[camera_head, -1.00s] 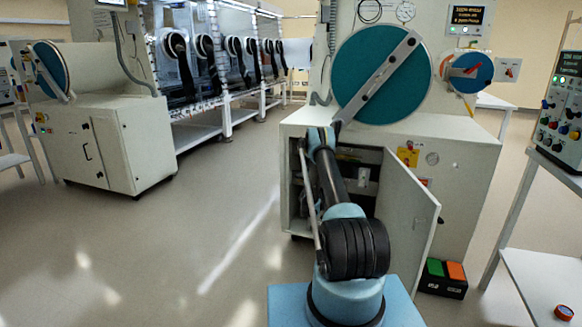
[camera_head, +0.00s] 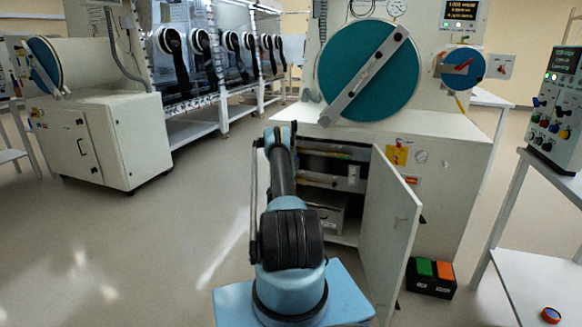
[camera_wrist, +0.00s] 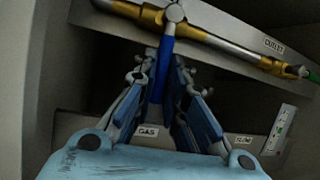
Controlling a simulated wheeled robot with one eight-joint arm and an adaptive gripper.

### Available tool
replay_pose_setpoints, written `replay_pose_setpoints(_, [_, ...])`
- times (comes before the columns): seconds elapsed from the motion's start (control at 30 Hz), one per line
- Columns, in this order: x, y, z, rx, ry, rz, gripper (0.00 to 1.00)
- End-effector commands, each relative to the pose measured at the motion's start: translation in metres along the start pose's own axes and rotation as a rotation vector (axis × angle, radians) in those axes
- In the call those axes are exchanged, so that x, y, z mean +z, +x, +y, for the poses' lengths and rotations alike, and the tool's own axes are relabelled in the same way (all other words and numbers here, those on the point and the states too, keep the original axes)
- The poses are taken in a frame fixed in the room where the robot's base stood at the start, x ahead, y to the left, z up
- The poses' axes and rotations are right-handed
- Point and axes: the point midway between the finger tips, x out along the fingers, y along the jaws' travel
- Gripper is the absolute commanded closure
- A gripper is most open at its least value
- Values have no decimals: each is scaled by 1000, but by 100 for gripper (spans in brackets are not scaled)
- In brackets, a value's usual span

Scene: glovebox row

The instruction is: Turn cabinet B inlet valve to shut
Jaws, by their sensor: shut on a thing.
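In the wrist view, a blue valve lever (camera_wrist: 166,52) hangs down from a round grey pivot (camera_wrist: 173,12) on a metal pipe with brass fittings (camera_wrist: 150,13). The lever lies across the pipe. My gripper (camera_wrist: 163,68) is shut on the blue lever, one finger on each side. An "OUTLET" label (camera_wrist: 274,45) is near the pipe's right part; I cannot read an inlet label. In the head view, my arm reaches into the left side of the open cabinet (camera_head: 440,127), and the gripper is hidden there.
The cabinet door (camera_head: 390,235) stands open, right of my arm. A box with green and orange tops (camera_head: 431,277) is on the floor beside it. A side table (camera_head: 545,270) is at the right. Floor at the left is clear. "GAS" (camera_wrist: 148,131) is on a panel below the lever.

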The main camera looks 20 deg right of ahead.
Motion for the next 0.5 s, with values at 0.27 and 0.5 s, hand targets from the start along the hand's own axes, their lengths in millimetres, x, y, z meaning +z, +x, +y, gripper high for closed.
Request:
replay_pose_setpoints(0.27, [0,-2,-4,-28,50,9,100])
replay_pose_setpoints(0.5, [0,-2,-3,-29,55,10,100])
